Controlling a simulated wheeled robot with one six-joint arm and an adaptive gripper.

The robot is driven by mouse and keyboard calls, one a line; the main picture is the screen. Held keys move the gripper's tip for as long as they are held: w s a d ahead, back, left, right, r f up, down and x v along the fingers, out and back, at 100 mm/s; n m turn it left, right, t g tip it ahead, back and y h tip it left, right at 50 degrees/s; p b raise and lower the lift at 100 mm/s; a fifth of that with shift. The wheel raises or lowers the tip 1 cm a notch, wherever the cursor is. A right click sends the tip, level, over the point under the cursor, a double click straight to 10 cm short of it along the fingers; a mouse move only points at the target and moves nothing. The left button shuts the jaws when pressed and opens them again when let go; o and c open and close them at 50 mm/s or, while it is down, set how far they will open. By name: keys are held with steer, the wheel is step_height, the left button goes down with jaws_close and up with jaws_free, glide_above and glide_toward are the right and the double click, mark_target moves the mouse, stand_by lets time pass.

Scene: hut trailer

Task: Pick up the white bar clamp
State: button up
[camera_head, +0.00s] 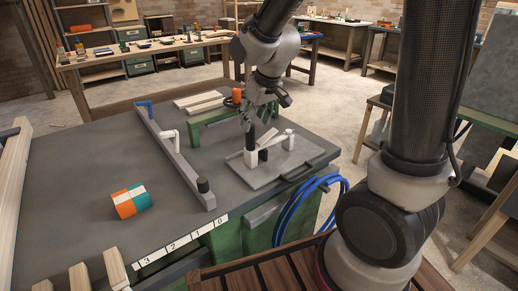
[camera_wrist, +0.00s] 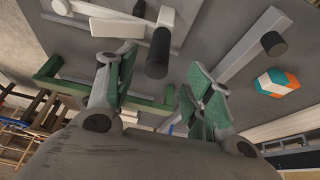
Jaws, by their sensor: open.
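In the wrist view, the clamp (camera_wrist: 118,28) shows at upper left, one black handle (camera_wrist: 158,52) pointing towards my gripper. My gripper (camera_head: 249,122) is above the tray, near the clamp's upright black part.
A long grey bar (camera_head: 177,160) with a black knob lies left of the tray. An orange, white and teal block (camera_head: 131,200) sits farther left. A green frame (camera_head: 208,116) stands behind the tray. Blue hose (camera_head: 290,215) hangs at the bench's right edge.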

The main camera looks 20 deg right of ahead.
mark_target(250, 132)
steer(key=x, duration=0.7)
steer(key=shift+w+d+f, duration=0.1)
steer(key=shift+f, duration=0.05)
jaws_close()
